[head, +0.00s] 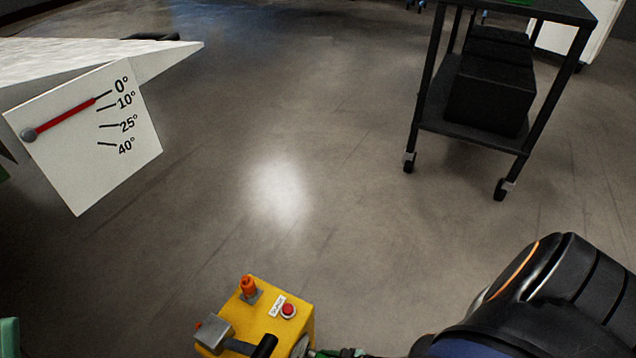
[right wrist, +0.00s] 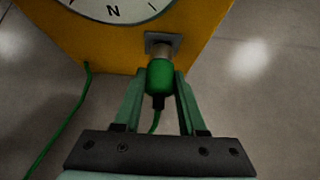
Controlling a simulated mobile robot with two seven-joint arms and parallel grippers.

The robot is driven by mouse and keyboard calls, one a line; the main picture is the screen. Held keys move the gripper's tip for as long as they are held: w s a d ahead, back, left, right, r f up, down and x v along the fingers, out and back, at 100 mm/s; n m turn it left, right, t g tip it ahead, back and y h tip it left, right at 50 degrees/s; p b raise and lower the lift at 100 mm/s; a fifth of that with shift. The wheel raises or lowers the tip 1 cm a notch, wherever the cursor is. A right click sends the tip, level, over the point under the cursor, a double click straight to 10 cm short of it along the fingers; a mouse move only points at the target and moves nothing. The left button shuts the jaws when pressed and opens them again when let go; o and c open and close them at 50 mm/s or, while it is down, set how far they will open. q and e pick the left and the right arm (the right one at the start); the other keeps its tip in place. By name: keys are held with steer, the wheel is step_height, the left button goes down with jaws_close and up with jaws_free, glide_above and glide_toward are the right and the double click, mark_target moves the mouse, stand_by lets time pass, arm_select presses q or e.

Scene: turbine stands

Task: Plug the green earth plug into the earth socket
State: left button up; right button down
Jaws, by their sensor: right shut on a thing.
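The green earth plug (right wrist: 160,80) shows in the right wrist view with its metal collar pointing at the yellow box (right wrist: 205,25). The collar meets the grey square earth socket (right wrist: 151,38) on the box face. I cannot tell how deep the plug sits. My right gripper (right wrist: 162,74) is shut on the plug's green body, one finger on each side. In the head view the yellow box (head: 280,335) is at the bottom edge, and the plug is not clearly visible. My left gripper is not recognisable in either view.
A green cable (right wrist: 70,122) hangs from the box at left. The box top has a red button (head: 288,310) and an orange knob (head: 248,286). A white angle scale (head: 90,155) juts in at left. A black cart (head: 472,133) stands at back right. The floor between is clear.

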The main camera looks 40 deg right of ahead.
steer(key=shift+s+d, duration=0.15)
steer(key=shift+s, duration=0.3)
steer(key=s, duration=0.1)
steer(key=s+d, duration=0.1)
steer(key=shift+s, duration=0.3)
stand_by(0.3)
steer(key=shift+d, duration=0.15)
